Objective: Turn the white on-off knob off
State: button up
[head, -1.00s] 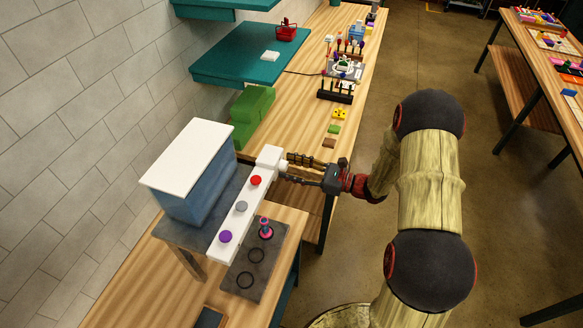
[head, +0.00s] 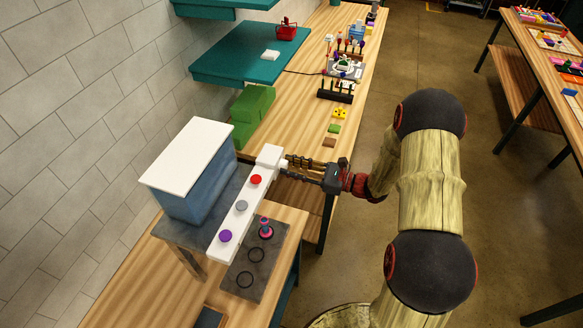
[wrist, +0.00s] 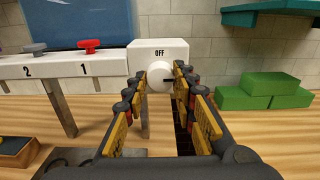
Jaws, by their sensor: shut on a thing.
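The white on-off knob (wrist: 158,78) is round and sits on the front of a white block (wrist: 140,56) at the end of the white button bar. The word OFF is printed above the knob. A dark mark shows at the knob's right side, partly behind a finger, so its exact pointing is hard to tell. My gripper (wrist: 161,82) has one finger on each side of the knob and is shut on it. In the head view my gripper (head: 285,167) reaches the block's right face from the right, and its fingers largely hide the knob.
The bar carries red (head: 256,180), grey (head: 242,206) and purple (head: 225,236) buttons. A blue box with a white lid (head: 190,155) stands behind it. Green blocks (head: 252,104) lie farther along the bench. A dark mat (head: 240,285) lies in front; the floor to the right is open.

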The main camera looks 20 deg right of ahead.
jog(key=shift+f, duration=0.1)
jog(key=shift+c, duration=0.2)
jog(key=n+b, duration=1.7)
jog(key=b, duration=0.9)
jog(key=shift+n, duration=0.3)
jog(key=shift+o, duration=0.2)
jog(key=shift+b, duration=0.4)
jog(key=o, duration=1.2)
jog(key=shift+c, duration=0.2)
jog(key=shift+d, duration=0.1)
